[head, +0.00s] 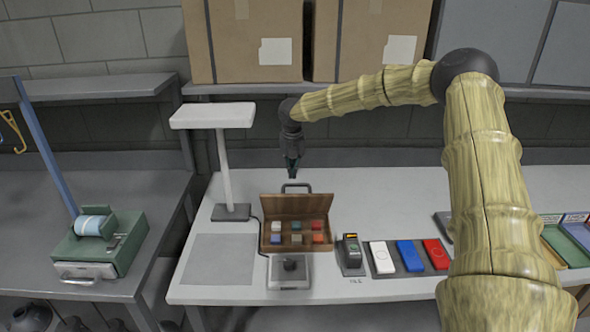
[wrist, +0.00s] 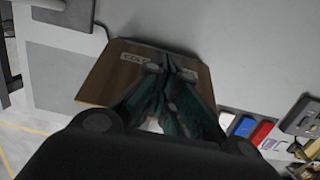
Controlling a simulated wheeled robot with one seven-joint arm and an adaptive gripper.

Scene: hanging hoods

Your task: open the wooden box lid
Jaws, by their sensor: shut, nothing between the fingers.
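The wooden box (head: 266,240) stands on the white table in the head view. Its lid (head: 298,204) is raised at the back, showing its inner face, with a dark handle (head: 296,187) at its top edge. Several small coloured blocks (head: 298,232) lie in the box. My gripper (head: 292,176) is shut and empty, just above and behind the handle; whether it touches cannot be told. In the wrist view my gripper (wrist: 168,64) covers part of a brown wooden panel, apparently the lid (wrist: 112,78), with a partly hidden label.
A white lamp (head: 212,116) stands left of the box. A grey device (head: 289,271) with a black knob is in front. A small dark device (head: 350,254) and a tray with white, blue and red items (head: 410,256) are to the right. Cardboard boxes (head: 242,40) sit on the shelf behind.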

